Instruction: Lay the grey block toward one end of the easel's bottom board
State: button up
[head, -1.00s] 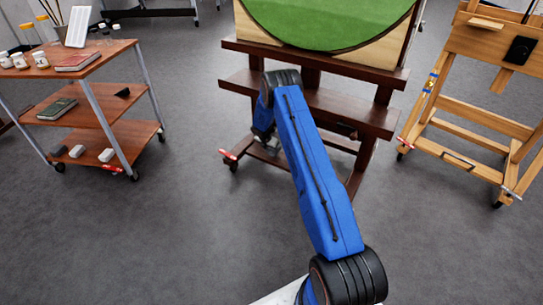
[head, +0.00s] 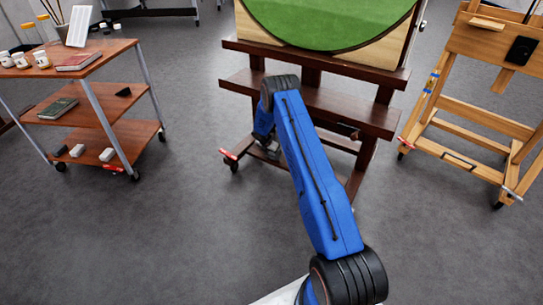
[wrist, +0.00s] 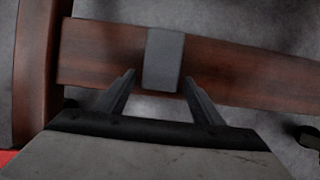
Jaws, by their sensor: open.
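The grey block (wrist: 164,58) lies across the dark wooden bottom board (wrist: 245,75) of the easel in the wrist view. It reaches over much of the board's width. My gripper (wrist: 160,77) is open, with one finger to the left of the block and one to the right. There are gaps between the fingers and the block's sides, and most of the block is beyond the fingertips. In the head view the brown easel (head: 375,118) holds a green round picture, and my blue arm reaches to its low part. The block cannot be made out clearly there.
A wooden trolley (head: 98,92) on the left bears books, jars and a few small blocks on its lower shelf. A lighter wooden easel (head: 470,110) stands on the right. The easel's middle shelf (head: 350,108) is above the bottom board. Grey floor is open in front.

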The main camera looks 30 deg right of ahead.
jog(key=v, duration=1.2)
dwell(0.3)
